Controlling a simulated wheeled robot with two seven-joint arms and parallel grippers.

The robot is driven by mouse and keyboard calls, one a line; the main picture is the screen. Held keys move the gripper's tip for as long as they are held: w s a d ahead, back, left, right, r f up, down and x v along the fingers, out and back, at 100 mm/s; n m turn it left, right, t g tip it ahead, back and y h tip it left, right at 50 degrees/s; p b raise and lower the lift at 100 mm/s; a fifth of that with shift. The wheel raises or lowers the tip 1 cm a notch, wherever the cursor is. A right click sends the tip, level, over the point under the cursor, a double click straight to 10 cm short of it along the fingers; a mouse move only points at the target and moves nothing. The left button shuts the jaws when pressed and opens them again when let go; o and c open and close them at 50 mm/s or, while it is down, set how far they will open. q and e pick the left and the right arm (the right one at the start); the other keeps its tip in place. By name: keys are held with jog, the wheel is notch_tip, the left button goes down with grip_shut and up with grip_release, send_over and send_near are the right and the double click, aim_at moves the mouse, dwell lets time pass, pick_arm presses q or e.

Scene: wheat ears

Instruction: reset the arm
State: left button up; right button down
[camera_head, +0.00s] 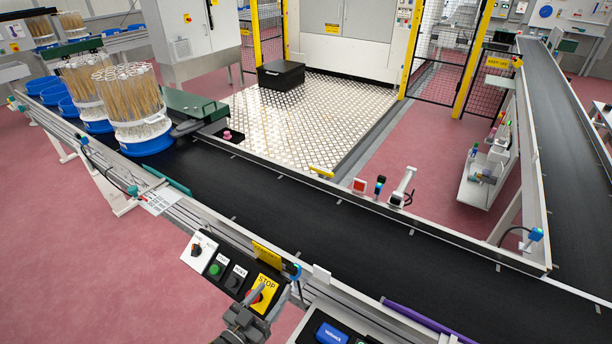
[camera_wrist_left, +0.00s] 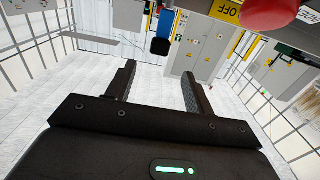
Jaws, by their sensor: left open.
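My left gripper (camera_head: 246,312) shows at the bottom of the head view, in front of the control panel and close to the yellow STOP plate (camera_head: 264,284). In the left wrist view its two dark fingers (camera_wrist_left: 158,82) stand apart with nothing between them. A large red button (camera_wrist_left: 268,12) is close by at the top right of that view, beyond the fingers and apart from them. The control panel also carries a green button (camera_head: 215,269) and a black knob. My right gripper does not show in either view.
A black conveyor (camera_head: 300,215) runs across the head view and meets another belt (camera_head: 565,140) at right. Containers of wheat ears (camera_head: 130,95) on blue round bases stand on the belt's left end. A black box (camera_head: 281,75) sits on the metal floor plate behind.

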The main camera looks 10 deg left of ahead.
pick_arm(q)
jog(key=s+a+n+g+y, duration=0.1)
jog(key=s+a+g+y, duration=0.2)
jog(key=s+g, duration=0.55)
jog(key=s+a+n+g+y, duration=0.1)
jog(key=s+a+g+y, duration=0.35)
jog(key=s, duration=0.65)
notch_tip(320, 180, down, 27)
jog(key=s+g, duration=0.1)
jog(key=s+a+f+g, duration=0.1)
jog(key=s+a+f, duration=0.1)
jog(key=s+f, duration=1.3)
jog(key=shift+s+g+h, duration=0.3)
jog(key=shift+s+h, duration=0.05)
jog(key=shift+s, duration=0.5)
jog(key=shift+a, duration=0.1)
